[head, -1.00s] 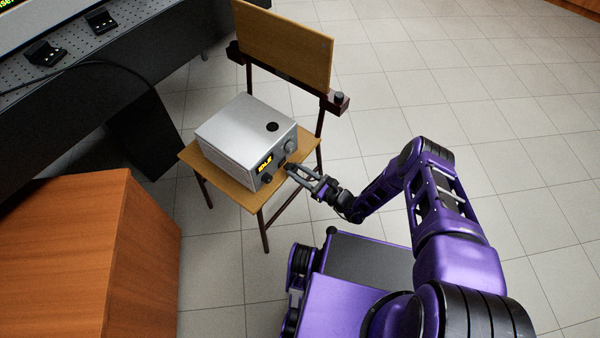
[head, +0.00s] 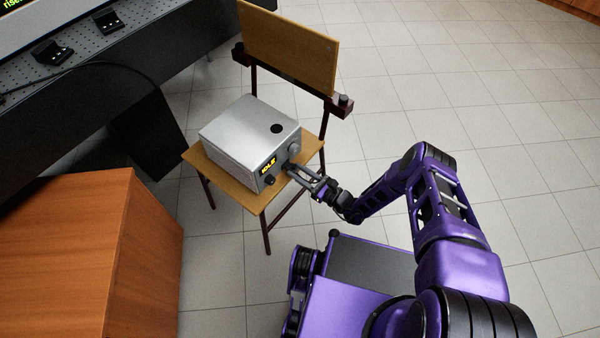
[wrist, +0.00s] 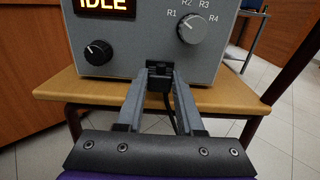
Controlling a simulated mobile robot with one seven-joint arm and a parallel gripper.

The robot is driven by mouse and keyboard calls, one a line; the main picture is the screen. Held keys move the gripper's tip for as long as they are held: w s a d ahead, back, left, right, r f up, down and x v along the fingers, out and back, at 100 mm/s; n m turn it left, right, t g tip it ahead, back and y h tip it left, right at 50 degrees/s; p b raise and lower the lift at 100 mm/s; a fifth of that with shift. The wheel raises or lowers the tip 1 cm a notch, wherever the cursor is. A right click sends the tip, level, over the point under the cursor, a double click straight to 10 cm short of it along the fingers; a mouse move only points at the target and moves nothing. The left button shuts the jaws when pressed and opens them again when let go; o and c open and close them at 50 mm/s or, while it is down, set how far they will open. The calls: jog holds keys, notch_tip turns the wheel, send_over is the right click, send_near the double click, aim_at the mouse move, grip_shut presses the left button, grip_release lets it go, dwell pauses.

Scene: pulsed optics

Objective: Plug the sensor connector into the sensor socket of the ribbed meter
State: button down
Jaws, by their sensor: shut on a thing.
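The meter is a silver-grey box (head: 240,132) on the seat of a wooden chair, its front panel toward my gripper. In the wrist view its grey front panel (wrist: 130,35) shows a lit "IDLE" display, a black knob at lower left and a selector dial marked R1 to R4. My gripper (wrist: 160,70) is shut on the black sensor connector (wrist: 158,82), at the lower edge of the panel. A dark cable runs down from the connector between the fingers. The sensor socket is hidden behind the connector and fingertips. I cannot tell whether the connector is seated in it.
The wooden chair (head: 255,199) has an upright backrest (head: 288,45) behind the meter. An orange-brown wooden cabinet (head: 70,250) stands at left. A dark perforated bench (head: 90,75) is at upper left. The tiled floor at right is open.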

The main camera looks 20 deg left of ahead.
jog(key=shift+w+a, duration=0.15)
jog(key=shift+a, duration=0.25)
jog(key=shift+w+a, duration=0.1)
jog(key=shift+a, duration=0.2)
jog(key=shift+c, duration=2.3)
grip_release()
jog(key=shift+d, duration=0.1)
